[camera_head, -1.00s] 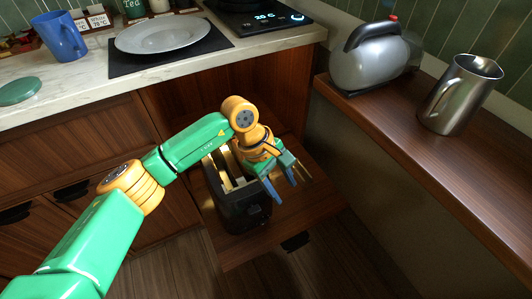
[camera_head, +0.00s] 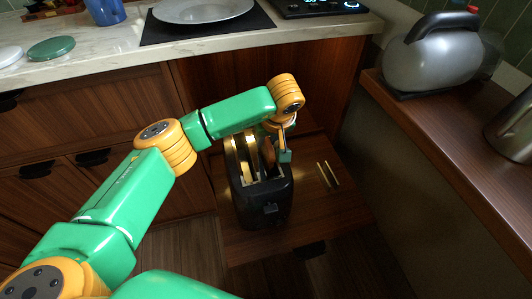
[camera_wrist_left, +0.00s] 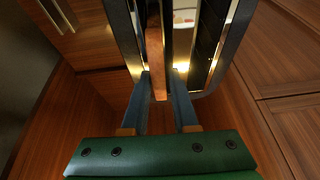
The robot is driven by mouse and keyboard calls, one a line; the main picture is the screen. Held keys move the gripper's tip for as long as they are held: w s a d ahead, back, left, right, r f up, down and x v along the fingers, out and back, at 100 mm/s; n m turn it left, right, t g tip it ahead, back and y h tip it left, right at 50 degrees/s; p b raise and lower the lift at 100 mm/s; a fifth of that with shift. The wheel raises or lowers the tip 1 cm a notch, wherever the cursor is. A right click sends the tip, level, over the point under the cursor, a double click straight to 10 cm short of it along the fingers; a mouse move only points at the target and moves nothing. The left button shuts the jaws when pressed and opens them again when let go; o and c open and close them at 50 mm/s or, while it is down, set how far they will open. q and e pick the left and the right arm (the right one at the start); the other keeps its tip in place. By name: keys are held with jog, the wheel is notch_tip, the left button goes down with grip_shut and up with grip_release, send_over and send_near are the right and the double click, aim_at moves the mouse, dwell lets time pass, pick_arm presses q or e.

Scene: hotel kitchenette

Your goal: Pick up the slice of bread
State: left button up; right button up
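A dark toaster (camera_head: 265,208) stands on a pulled-out wooden shelf, its slots facing up. A brown slice of bread (camera_head: 268,153) stands in its right slot; in the left wrist view the bread (camera_wrist_left: 155,45) shows as a narrow brown strip along the slot. My left gripper (camera_head: 284,152) is at the top of the toaster, pointing down. In the left wrist view its two fingers (camera_wrist_left: 161,74) are apart, one on each side of the bread's near end, with a gap visible at least on the right. My right gripper is not in view.
The wooden shelf (camera_head: 325,212) has free room right of the toaster, where two thin pale bars (camera_head: 328,175) show. A counter with a plate (camera_head: 203,8) is behind. A kettle (camera_head: 432,55) and a metal pitcher (camera_head: 515,130) stand on the right counter.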

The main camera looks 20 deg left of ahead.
pick_arm(q)
grip_shut()
dwell(0.8)
